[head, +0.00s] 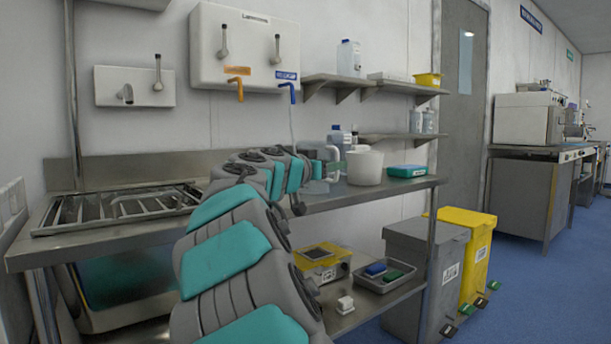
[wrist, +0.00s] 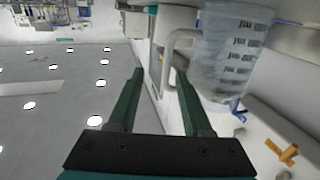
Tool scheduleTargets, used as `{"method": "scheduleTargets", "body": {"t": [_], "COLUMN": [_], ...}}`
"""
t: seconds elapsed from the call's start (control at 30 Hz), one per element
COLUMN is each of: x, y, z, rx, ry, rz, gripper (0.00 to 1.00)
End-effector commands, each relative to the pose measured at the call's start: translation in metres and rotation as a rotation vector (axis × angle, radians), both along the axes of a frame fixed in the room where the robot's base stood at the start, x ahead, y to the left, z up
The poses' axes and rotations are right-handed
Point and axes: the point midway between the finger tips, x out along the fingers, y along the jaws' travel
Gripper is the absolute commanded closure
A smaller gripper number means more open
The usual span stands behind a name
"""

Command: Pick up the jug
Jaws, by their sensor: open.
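The jug (wrist: 232,50) is a clear, grey-tinted measuring jug with dark printed marks. It fills the upper right of the wrist view, which appears upside down. Its pale loop handle (wrist: 168,52) points toward my gripper. My gripper (wrist: 158,75) is open, with two dark green fingers. The handle lines up between the fingertips, and the right finger overlaps the gap between handle and body. I cannot tell how deep the handle sits between them. In the head view the jug (head: 318,154) is on the steel counter, partly hidden by my gripper (head: 338,167).
A white tub (head: 365,168) stands just right of the jug, with bottles (head: 336,135) behind and a teal box (head: 407,171) further right. Shelves (head: 385,137) hang above the counter. A sink grid (head: 120,207) lies left. Grey (head: 425,275) and yellow bins (head: 475,255) stand on the floor.

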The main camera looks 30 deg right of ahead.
Motion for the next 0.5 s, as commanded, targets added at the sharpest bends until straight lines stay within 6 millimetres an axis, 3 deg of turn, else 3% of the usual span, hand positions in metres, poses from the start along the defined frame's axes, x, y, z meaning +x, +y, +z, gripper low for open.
{"method": "scheduleTargets", "body": {"t": [0.5], "x": [0.020], "y": [-0.033], "z": [0.000], "rx": [-0.002], "ry": [-0.007], "rz": [0.004], "gripper": [0.50]}}
